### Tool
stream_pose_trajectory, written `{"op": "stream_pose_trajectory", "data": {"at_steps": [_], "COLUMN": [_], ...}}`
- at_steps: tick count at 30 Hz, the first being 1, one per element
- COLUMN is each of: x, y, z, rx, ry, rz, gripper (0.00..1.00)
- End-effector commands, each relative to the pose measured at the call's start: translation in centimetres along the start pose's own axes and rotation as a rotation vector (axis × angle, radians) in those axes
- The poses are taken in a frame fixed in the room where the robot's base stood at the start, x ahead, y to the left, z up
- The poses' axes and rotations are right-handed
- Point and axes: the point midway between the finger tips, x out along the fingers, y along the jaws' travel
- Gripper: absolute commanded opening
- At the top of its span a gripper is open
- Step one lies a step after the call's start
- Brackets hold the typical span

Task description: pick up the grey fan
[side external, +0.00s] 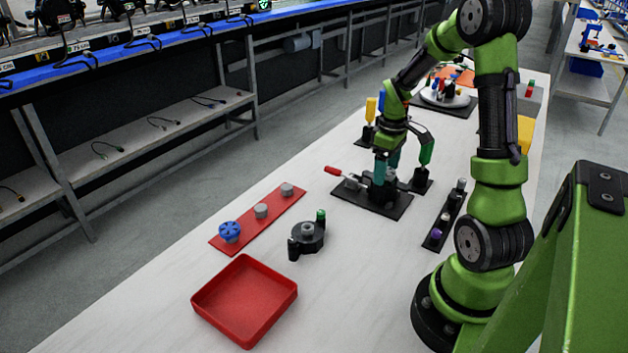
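My gripper (386,172) points down over a black fixture (378,198) in the middle of the table. Its teal fingers overlap the fixture's top in this view, so I cannot tell whether they are apart or closed on anything. I cannot clearly make out a grey fan. A blue fan-like wheel (230,231) sits at the near end of a red strip (246,224). Two small grey round pieces, a nearer one (261,211) and a farther one (287,189), stand on the same strip, too small to tell their shape.
A red tray (245,301), empty, lies in front. A black round housing (307,237) with a grey centre stands behind it. A red-handled tool (343,176) lies left of my gripper. A black strip (444,219) with small parts is to the right. The front left table is clear.

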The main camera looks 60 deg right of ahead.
Motion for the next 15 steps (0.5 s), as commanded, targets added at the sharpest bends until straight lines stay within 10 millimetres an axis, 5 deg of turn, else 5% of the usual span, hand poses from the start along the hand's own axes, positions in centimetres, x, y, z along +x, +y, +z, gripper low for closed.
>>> {"op": "stream_pose_trajectory", "data": {"at_steps": [10,15], "x": [-0.05,-0.06], "y": [0.02,0.02], "z": [0.0,-0.01], "rx": [0.0,0.0], "ry": [0.0,0.0], "rz": [0.0,0.001], "gripper": [0.23,0.23]}}
